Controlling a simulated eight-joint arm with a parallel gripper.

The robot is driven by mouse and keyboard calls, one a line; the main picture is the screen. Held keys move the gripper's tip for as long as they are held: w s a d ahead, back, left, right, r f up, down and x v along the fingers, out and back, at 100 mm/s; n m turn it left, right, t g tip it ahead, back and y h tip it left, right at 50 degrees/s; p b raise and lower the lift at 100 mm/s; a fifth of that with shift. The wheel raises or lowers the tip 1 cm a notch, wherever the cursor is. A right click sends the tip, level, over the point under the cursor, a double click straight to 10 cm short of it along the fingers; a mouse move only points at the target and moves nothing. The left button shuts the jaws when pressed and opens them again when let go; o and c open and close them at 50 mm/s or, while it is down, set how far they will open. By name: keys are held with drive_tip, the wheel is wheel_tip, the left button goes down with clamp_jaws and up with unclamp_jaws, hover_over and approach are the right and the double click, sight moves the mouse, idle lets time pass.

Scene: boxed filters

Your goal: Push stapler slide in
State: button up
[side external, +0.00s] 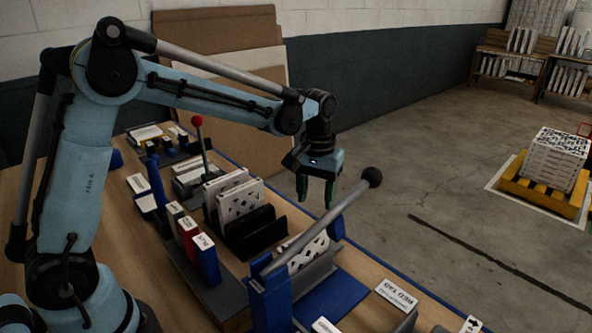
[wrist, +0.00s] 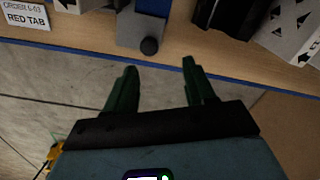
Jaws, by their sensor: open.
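My gripper (side external: 316,196) has two green fingers, apart and empty, hanging above the far edge of the bench. In the wrist view its fingers (wrist: 156,80) also stand apart with nothing between them. A grey plate with a round black knob (wrist: 149,46) juts from a blue body (wrist: 152,6) at the bench edge, just beyond the fingertips and apart from them. In the side view a blue stand (side external: 270,303) carries a long grey lever (side external: 318,226) with a black ball. Which part is the stapler slide I cannot tell for sure.
A black rack (side external: 256,232) and white cut-out panels (side external: 241,202) stand on the bench. A RED TAB card (side external: 396,294) lies toward the right end. A red-knobbed lever (side external: 197,122) rises behind. Open floor lies beyond the bench's blue edge.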

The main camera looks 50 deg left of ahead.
drive_tip(key=f, duration=0.6)
drive_tip(key=shift+d+f, duration=0.1)
drive_tip(key=shift+d, duration=0.15)
drive_tip(key=d, duration=0.8)
drive_tip(key=shift+d+f, duration=0.1)
drive_tip(key=shift+f, duration=0.05)
drive_tip(key=shift+c, duration=0.3)
drive_tip(key=shift+o, duration=0.3)
drive_tip(key=a, duration=0.9)
wheel_tip(320, 180, up, 13)
drive_tip(key=s+d+r+m, duration=0.4)
drive_tip(key=s+r, duration=0.1)
drive_tip(key=s, duration=0.5)
drive_tip(key=shift+s+d+m, duration=0.15)
drive_tip(key=shift+s+m, duration=0.15)
drive_tip(key=shift+s, duration=0.05)
drive_tip(key=w+a+f+m, duration=0.3)
drive_tip(key=w+f+m, duration=0.3)
drive_tip(key=w+m, duration=0.4)
drive_tip(key=shift+n, duration=0.5)
drive_tip(key=f, duration=1.2)
drive_tip(key=shift+w+d, duration=0.2)
drive_tip(key=shift+w, duration=0.15)
